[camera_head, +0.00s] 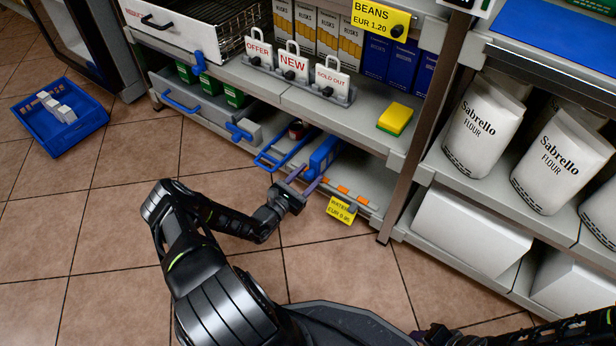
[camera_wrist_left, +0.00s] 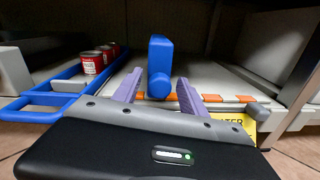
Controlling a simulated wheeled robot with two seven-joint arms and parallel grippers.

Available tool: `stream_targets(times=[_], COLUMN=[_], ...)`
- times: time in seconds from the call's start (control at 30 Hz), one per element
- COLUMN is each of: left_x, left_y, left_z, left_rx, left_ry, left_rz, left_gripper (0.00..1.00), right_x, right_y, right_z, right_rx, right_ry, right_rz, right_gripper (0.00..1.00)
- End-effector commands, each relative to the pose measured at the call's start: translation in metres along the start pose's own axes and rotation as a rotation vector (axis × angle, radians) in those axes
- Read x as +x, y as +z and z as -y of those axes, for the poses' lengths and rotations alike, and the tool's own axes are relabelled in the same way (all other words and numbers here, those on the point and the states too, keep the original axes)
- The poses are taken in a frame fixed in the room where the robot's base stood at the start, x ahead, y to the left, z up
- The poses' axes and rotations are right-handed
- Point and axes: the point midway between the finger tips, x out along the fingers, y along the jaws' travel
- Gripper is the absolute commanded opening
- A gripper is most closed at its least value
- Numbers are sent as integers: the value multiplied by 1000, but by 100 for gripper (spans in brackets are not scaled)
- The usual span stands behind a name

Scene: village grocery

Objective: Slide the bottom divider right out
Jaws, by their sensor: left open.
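The bottom divider, a blue upright piece with a rounded front end (camera_head: 323,156), stands on the bottom shelf (camera_head: 366,176). It also shows in the left wrist view (camera_wrist_left: 160,58), seen nearly end-on. My left gripper (camera_head: 305,178) is open at the shelf's front edge. In the left wrist view its two purple fingers (camera_wrist_left: 159,88) stand on either side of the divider's front end, with gaps. The divider's rear part is hard to make out in the shadow. Part of my right arm shows at the bottom right edge of the head view; its gripper's state is unclear.
A blue frame (camera_wrist_left: 48,107) juts out left of the divider, with red cans (camera_wrist_left: 93,62) behind it. A yellow price tag (camera_head: 341,210) hangs at the front edge. The shelf above carries a yellow pack (camera_head: 395,118). A blue basket (camera_head: 60,140) stands on the floor at left.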

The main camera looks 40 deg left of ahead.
Motion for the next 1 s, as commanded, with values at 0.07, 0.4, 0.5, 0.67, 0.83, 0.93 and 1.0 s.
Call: stream_targets(times=[0.07, 0.4, 0.5, 0.67, 0.83, 0.93, 1.0], left_x=[0, 0, 0, -1, -1, -1, -1], left_y=[0, 0, 0, 0, -1, -1, -1], left_z=[0, 0, 0, 0, 0, 0, 0], left_rx=[0, 0, 0, 0, 1, 1, 1], left_ry=[0, 0, 0, -1, -1, -1, -1], left_rz=[0, 0, -1, -1, -1, -1, -1], left_gripper=[47, 19, 11, 0, 0, 0, 0], right_x=[0, 0, 0, 0, 0, 0, 0], right_y=[0, 0, 0, 0, 0, 0, 0], right_z=[0, 0, 0, 0, 0, 0, 0], right_rx=[0, 0, 0, 0, 0, 0, 0], right_ry=[0, 0, 0, 0, 0, 0, 0], right_rz=[0, 0, 1, 1, 1, 1, 1], right_gripper=[36, 36, 36, 36, 36, 36, 36])
